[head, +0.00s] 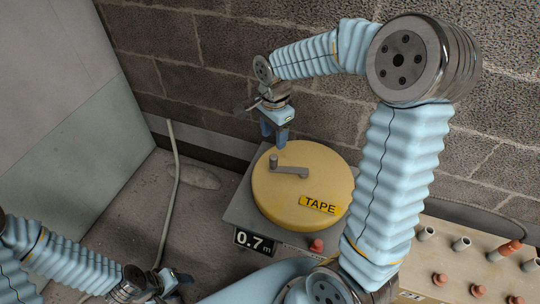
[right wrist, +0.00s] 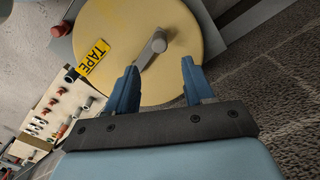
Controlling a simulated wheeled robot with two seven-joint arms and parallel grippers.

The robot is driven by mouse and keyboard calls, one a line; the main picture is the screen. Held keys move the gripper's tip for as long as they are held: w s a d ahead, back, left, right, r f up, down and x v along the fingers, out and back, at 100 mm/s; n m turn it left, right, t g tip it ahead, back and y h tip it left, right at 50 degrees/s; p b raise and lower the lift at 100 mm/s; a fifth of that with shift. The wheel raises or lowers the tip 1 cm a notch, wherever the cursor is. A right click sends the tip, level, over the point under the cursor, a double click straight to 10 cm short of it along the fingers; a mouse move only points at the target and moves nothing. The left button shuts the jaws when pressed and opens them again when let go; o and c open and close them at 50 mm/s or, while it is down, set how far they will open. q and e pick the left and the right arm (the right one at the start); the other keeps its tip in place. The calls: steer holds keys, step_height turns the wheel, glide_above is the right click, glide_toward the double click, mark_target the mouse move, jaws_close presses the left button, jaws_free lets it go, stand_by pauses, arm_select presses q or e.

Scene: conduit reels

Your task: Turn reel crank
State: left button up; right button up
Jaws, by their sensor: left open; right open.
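The yellow tape reel (head: 322,178) lies flat on a grey base, marked with a TAPE label. Its grey crank (head: 290,170) sits on top, its arm reaching to the left with an upright handle at that end. My right gripper (head: 273,140) points down, open and empty, just behind the crank handle at the reel's rear left. In the right wrist view the crank (right wrist: 150,52) shows beyond and between the two open blue fingers (right wrist: 159,68); I cannot tell any contact. My left gripper (head: 176,284) is low at the bottom edge, partly cut off, away from the reel.
A display (head: 254,241) on the base's front reads 0.7 m, with a red button (head: 317,245) beside it. A beige board (head: 450,262) with grey tubes and red-capped pegs stands at the right. A block wall is close behind. A pale conduit (head: 176,190) runs along the left.

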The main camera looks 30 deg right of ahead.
mark_target(274, 156)
step_height(274, 156, down, 12)
stand_by(0.3)
jaws_close()
